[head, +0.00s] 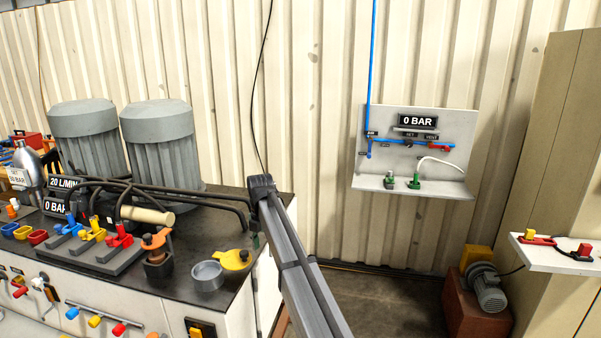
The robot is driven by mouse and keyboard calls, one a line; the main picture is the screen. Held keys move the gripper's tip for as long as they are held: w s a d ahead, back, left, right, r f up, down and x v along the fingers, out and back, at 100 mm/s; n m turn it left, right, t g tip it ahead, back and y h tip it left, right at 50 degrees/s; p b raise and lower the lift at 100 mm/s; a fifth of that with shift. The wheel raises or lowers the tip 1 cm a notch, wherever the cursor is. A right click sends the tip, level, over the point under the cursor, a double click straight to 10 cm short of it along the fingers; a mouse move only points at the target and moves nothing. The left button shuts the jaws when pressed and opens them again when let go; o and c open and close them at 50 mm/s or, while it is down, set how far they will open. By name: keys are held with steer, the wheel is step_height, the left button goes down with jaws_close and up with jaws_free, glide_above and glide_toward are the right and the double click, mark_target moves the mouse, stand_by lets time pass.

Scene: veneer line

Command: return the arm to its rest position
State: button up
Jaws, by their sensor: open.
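My gripper does not show in the head view. A long grey beam-like part with a dark end cap rises from the bottom middle and covers the right end of the black-topped bench (185,270). I cannot tell whether it is part of my arm. No jaws or held object can be made out.
The bench carries two grey ribbed motors (158,135), dark pipes, coloured valves (95,230), a grey ring (207,276) and a yellow part (233,259). A wall panel (420,150) reads 0 BAR. A white shelf (560,255) and a red-based pump (480,300) stand right. Floor shows between.

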steer(key=s+d+f+m, duration=1.1)
steer(key=d+f, duration=0.2)
steer(key=s+d+f+m, duration=1)
steer(key=s+d+f, duration=0.1)
steer(key=d+f, duration=0.3)
steer(key=s+d+f+m, duration=0.3)
steer(key=s+m, duration=0.2)
steer(key=s, duration=0.1)
steer(key=s+d+f+m, duration=0.2)
steer(key=s+d+m, duration=0.15)
steer(key=s, duration=0.25)
steer(key=s+f+g, duration=0.3)
steer(key=s+f, duration=0.6)
steer(key=s, duration=0.5)
steer(key=s+f+g, duration=0.3)
steer(key=s+f, duration=0.6)
steer(key=s, duration=0.5)
steer(key=shift+a+f+m+g, duration=0.2)
steer(key=shift+a+m+g, duration=0.15)
steer(key=shift+g, duration=0.05)
